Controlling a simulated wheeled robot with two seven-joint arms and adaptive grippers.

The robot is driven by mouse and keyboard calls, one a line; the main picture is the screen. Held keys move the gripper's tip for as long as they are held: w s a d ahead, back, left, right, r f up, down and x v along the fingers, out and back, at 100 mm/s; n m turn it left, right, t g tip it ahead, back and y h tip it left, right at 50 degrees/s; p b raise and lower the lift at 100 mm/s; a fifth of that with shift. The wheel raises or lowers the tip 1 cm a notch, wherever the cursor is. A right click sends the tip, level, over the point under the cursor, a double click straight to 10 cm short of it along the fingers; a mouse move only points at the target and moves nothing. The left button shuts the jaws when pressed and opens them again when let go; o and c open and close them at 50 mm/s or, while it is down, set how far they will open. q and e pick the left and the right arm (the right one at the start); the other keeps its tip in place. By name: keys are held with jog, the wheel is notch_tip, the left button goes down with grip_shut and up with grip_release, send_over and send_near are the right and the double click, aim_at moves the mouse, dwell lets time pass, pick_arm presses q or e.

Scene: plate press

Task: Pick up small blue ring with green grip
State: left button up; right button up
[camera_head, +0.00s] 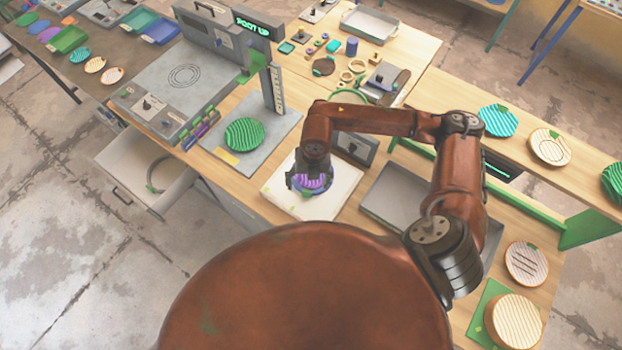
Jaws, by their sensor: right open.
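My right gripper (311,178) is open and points down over a white board on the table. Just below it, a purple striped disc (318,183) shows with a blue ring (326,190) around its edge. A small green piece at the ring's near side looks like its grip (307,195). The gripper hides much of the ring and disc, and I cannot tell whether the fingers touch them. My left gripper is out of view.
The white board (340,200) lies under the disc. A green striped plate (244,134) sits on a grey base to the left. A grey tray (393,196) is to the right. Small rings and parts (322,66) lie at the back. An open drawer (130,158) juts out at left.

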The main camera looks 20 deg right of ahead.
aim_at(307, 190)
jog(key=m, duration=0.2)
jog(key=m+h, duration=0.1)
jog(key=shift+w+a+f, duration=0.1)
jog(key=shift+w+f, duration=0.15)
jog(key=shift+w, duration=0.05)
notch_tip(307, 190, down, 2)
jog(key=shift+f+m, duration=0.15)
jog(key=shift+m, duration=0.15)
jog(key=shift+w+d+f+p, duration=0.15)
jog(key=shift+f+p, duration=0.4)
jog(key=shift+f, duration=0.85)
jog(key=shift+w+d+f+p, duration=0.15)
jog(key=shift+f+p, duration=0.35)
jog(key=shift+f, duration=0.85)
jog(key=shift+c, duration=0.4)
grip_shut()
